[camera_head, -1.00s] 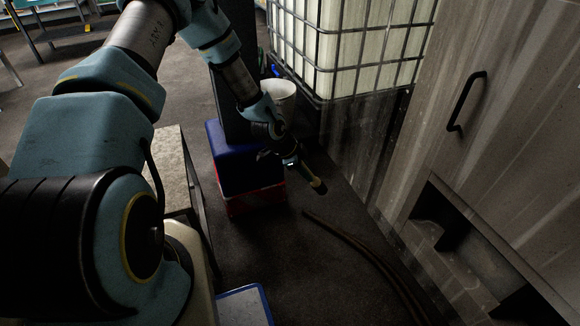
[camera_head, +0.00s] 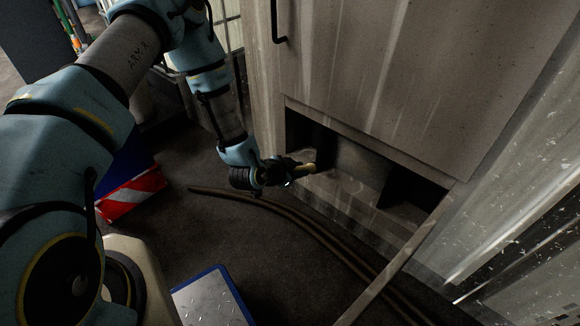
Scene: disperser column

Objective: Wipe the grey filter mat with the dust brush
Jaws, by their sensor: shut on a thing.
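My gripper (camera_head: 286,179) is at the left end of the low opening in the tall grey cabinet (camera_head: 390,75). It is shut on the dust brush, whose small tan end (camera_head: 308,168) points right, towards the opening. The rest of the brush is mostly hidden by the gripper, and I cannot tell whether its tip touches anything. A lighter grey panel (camera_head: 357,168) shows inside the opening between two dark gaps. I cannot tell whether this is the grey filter mat.
Dark hoses (camera_head: 290,215) run along the floor before the cabinet. A blue-edged metal plate (camera_head: 208,298) lies at the bottom. A thin pale bar (camera_head: 405,250) slants down from the cabinet's right side.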

